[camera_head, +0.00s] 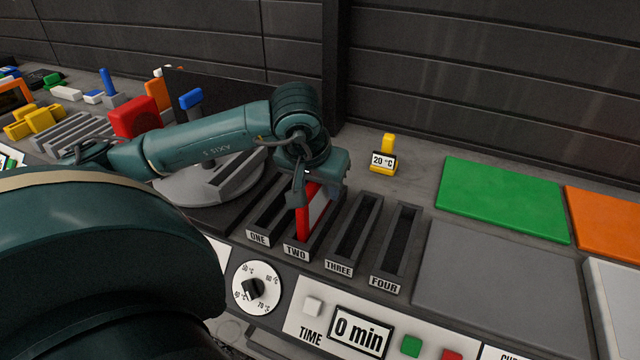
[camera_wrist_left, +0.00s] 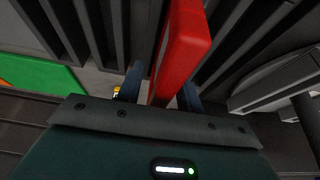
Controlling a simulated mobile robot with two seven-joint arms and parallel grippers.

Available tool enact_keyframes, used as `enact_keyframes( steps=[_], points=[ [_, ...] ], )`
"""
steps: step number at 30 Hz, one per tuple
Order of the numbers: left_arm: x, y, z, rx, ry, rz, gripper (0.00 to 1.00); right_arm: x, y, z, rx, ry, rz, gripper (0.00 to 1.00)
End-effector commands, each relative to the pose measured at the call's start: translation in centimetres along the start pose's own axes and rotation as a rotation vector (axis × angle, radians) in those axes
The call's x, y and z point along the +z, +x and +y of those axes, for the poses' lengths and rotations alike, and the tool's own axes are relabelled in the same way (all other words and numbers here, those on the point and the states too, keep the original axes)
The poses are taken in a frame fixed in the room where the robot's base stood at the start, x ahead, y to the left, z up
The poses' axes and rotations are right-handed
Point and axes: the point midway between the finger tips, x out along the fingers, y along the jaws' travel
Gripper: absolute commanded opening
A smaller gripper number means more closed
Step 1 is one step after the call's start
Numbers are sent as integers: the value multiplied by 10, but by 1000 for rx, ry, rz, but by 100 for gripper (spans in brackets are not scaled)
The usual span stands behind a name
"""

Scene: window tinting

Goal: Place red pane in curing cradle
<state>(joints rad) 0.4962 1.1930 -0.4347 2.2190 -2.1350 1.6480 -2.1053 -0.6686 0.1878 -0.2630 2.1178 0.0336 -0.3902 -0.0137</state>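The red pane (camera_head: 317,207) stands on edge in the slot labelled TWO of the dark slotted curing cradle (camera_head: 343,266). It has a red frame and a pale face. My left gripper (camera_head: 316,192) is over that slot, with its fingers on either side of the pane's upper part. In the left wrist view the red pane (camera_wrist_left: 183,50) runs between the fingers of the left gripper (camera_wrist_left: 160,84). A thin gap shows beside the left finger, so the gripper looks slightly open. The pane's lower part is hidden in the slot. My right gripper is not seen.
Slots ONE, THREE and FOUR look empty. Green (camera_head: 503,198) and orange (camera_head: 608,222) pads lie to the right. A dial (camera_head: 256,288) and a 0 min timer panel (camera_head: 359,332) are in front.

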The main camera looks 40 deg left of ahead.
Motion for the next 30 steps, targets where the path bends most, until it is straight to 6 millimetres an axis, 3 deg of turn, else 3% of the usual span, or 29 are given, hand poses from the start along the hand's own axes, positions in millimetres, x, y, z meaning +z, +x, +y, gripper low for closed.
enact_keyframes(
  steps=[5, 8, 15, 21, 30],
  points=[
    [-2, -6, 0, 1, 0, 2, 36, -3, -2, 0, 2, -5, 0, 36],
    [-3, -21, 0, 1, 0, 6, 36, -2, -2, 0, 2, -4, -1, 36],
    [-3, -75, 1, 3, 1, 7, 36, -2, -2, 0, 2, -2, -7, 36],
    [-2, -109, 0, 2, 0, 4, 36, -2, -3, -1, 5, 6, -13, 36],
    [-1, -123, 0, 0, 0, 1, 36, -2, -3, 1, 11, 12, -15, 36]
  ],
)
